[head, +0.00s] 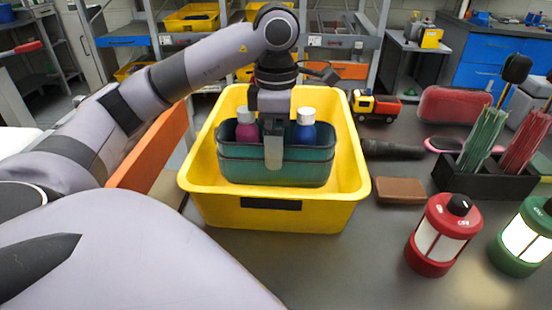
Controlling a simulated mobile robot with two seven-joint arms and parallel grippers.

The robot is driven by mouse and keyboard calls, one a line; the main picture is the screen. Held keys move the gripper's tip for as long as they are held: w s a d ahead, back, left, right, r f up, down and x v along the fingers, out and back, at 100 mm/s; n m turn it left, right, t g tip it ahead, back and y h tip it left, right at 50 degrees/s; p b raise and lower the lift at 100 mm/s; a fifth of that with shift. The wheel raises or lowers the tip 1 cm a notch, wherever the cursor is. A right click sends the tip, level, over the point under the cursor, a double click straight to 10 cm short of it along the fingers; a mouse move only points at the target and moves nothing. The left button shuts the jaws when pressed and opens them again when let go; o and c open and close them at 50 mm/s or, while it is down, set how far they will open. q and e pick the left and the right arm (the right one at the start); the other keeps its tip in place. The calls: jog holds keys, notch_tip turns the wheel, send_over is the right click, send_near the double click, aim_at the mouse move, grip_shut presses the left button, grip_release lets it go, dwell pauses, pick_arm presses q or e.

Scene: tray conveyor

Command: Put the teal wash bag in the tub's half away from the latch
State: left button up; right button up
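The teal wash bag (235,168) is an open-topped holder with a purple bottle (247,132) and a blue bottle (305,130), both white-capped, standing in it. It is upright within the yellow tub (203,203); I cannot tell whether it touches the tub's floor. A dark rectangle (270,204) sits on the tub's near wall; I cannot tell whether it is the latch. My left gripper (273,160) points down at the middle of the bag, between the bottles. One finger overlaps the bag's near wall; the other finger is hidden. My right gripper is out of view.
Right of the tub are a brown block (401,191), a dark cylindrical object (393,149), a toy truck (376,106), a red case (453,105), a black holder (470,182) with sticks, and red (436,255) and green (518,242) lanterns. The table's near middle is clear.

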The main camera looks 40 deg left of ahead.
pick_arm(q)
jog(key=shift+f, duration=0.25)
notch_tip(320, 180, down, 4)
jog(key=shift+f, duration=0.15)
jog(key=shift+b, duration=0.3)
jog(key=o, duration=1.1)
jog(key=shift+f, duration=0.15)
